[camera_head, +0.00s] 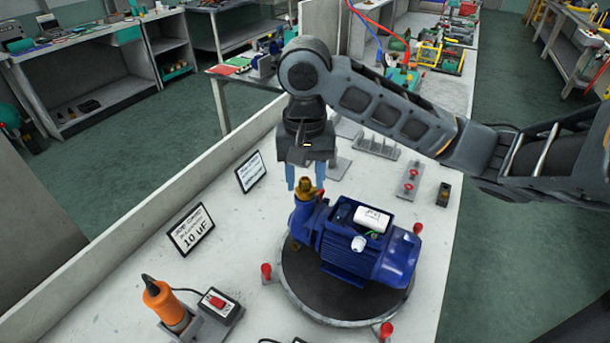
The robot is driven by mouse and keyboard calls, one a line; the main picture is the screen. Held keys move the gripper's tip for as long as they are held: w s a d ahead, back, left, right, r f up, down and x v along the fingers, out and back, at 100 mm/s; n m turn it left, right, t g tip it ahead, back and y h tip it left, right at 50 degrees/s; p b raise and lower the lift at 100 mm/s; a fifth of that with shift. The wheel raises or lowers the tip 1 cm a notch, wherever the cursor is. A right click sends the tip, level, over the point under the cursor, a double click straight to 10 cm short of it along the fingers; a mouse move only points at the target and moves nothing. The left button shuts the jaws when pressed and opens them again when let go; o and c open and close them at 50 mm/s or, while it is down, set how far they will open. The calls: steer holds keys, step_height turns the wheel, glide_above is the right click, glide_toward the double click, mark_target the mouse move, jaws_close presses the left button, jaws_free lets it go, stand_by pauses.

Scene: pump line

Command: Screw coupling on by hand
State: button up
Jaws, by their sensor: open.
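A blue pump (353,243) with an open terminal box on top sits on a dark round turntable (330,296). A white cylinder (372,219) lies in the box. A brass coupling (305,189) stands upright at the top of the pump's left end. Whether it is seated on a thread there cannot be told. My gripper (305,184) points down right over the coupling. Its two blue fingers are apart, one on each side of the coupling's top. Whether they touch it cannot be told.
An orange tool (162,301) in a grey holder and a red-button switch box (219,304) stand at the front left. Two label cards (192,230) lean along the left wall. Red-knobbed fixtures (408,186) and grey brackets (377,147) stand behind the pump.

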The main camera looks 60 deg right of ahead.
steer(key=n, duration=0.3)
steer(key=shift+n, duration=0.3)
steer(key=shift+r, duration=0.1)
stand_by(0.5)
jaws_close()
steer(key=shift+m, duration=1.8)
steer(key=shift+m, duration=1.7)
